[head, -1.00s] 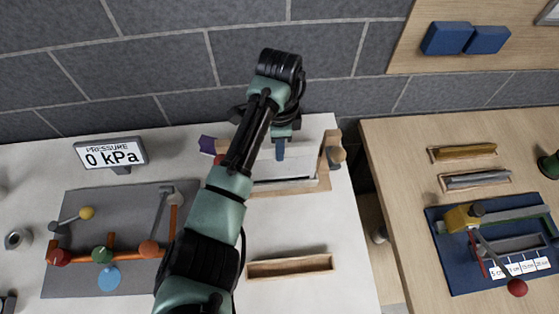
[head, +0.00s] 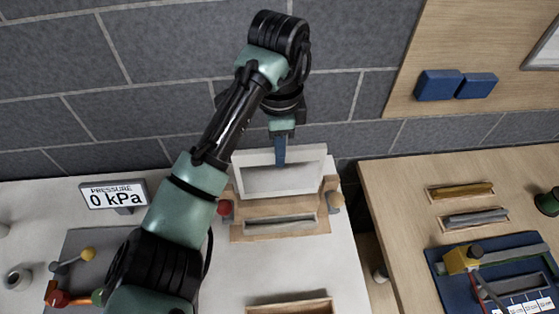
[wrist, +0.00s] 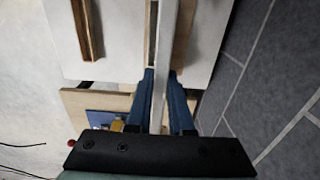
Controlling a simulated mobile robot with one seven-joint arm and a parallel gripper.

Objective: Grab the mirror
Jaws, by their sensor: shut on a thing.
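The mirror is a white-framed rectangular panel with a grey face (head: 262,181), held above a wooden stand on the white table in the head view. In the wrist view its frame shows edge-on as a pale strip (wrist: 163,62) running between my fingers. My gripper (head: 281,160) is shut on the frame's top edge, with one blue finger in front of it in the head view. In the wrist view both blue fingers (wrist: 161,85) press on either side of the frame. The mirror's lower edge is close above the stand; I cannot tell whether they touch.
The wooden stand (head: 300,231) has a slot, with a red knob (head: 225,208) at left and a tan knob (head: 336,200) at right. A pressure display (head: 113,195) stands left. A wooden tray (head: 290,307) lies in front. A block wall is close behind.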

